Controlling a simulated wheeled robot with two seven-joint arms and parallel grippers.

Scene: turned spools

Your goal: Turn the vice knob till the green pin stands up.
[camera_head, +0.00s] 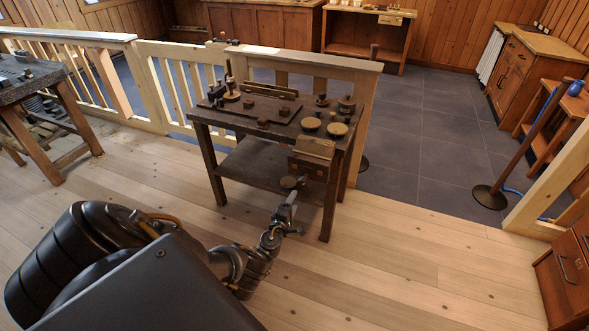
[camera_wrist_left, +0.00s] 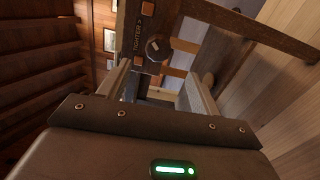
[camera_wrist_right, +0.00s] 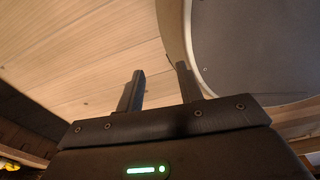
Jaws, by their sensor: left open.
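The vice (camera_head: 313,150) is a wood-faced block on the front right edge of the dark bench (camera_head: 245,128). Its round knob (camera_head: 288,182) sits low on the front. My right gripper (camera_wrist_right: 160,68) is open and empty over the floor. I cannot make out a green pin.
Spools, round discs (camera_head: 311,124) and small blocks cover the bench top. A pale wooden railing (camera_head: 190,75) runs behind it. A second workbench (camera_head: 40,80) stands at left, a post with a round base (camera_head: 490,197) at right. The plank floor in front is clear.

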